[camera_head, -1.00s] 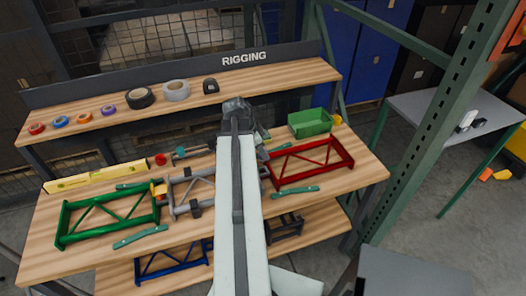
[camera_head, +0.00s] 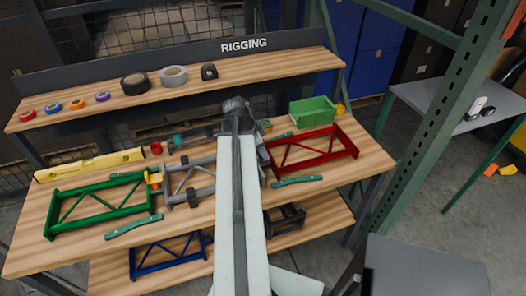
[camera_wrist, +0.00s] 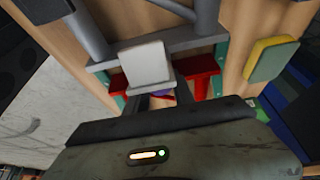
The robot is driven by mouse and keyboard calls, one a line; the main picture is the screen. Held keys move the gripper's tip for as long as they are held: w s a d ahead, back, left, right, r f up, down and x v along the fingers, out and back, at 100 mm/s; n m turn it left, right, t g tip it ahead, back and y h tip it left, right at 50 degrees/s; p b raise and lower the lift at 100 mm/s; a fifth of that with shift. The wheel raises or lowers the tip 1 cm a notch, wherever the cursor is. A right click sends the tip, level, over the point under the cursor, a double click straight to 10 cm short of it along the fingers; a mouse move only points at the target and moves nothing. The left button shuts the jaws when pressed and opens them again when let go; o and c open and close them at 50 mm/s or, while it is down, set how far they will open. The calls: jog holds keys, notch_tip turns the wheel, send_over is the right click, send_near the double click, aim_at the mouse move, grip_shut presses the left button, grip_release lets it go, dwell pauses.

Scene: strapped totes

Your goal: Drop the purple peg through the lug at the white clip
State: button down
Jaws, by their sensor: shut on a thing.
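In the wrist view the white clip (camera_wrist: 146,64) is a pale block on a grey tube frame (camera_wrist: 190,44), just ahead of my gripper. My gripper (camera_wrist: 157,100) shows as two short dark fingers below the clip in the picture. A small piece of the purple peg (camera_wrist: 161,93) shows between the fingertips, close to the clip's lower edge. Most of the peg is hidden. I cannot make out the lug or tell whether the peg is in it. In the head view my arm covers the gripper, peg and clip; the grey frame (camera_head: 187,168) shows left of the arm.
A green frame (camera_head: 100,207) lies left on the wooden bench and a red frame (camera_head: 312,151) right. A green bin (camera_head: 312,112) stands at the back right. A yellow level (camera_head: 90,165) lies at the back left. A yellow-and-green block (camera_wrist: 270,58) shows right of the clip.

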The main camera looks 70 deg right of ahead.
jog(key=shift+f, duration=0.4)
jog(key=c, duration=1)
grip_release()
jog(key=p+v, duration=0.6)
jog(key=v, duration=0.1)
jog(key=shift+r+p, duration=0.25)
jog(key=shift+p, duration=0.05)
jog(key=shift+w+a+r, duration=0.1)
jog(key=shift+w+r, duration=0.05)
jog(key=shift+r, duration=0.1)
jog(key=shift+f, duration=0.1)
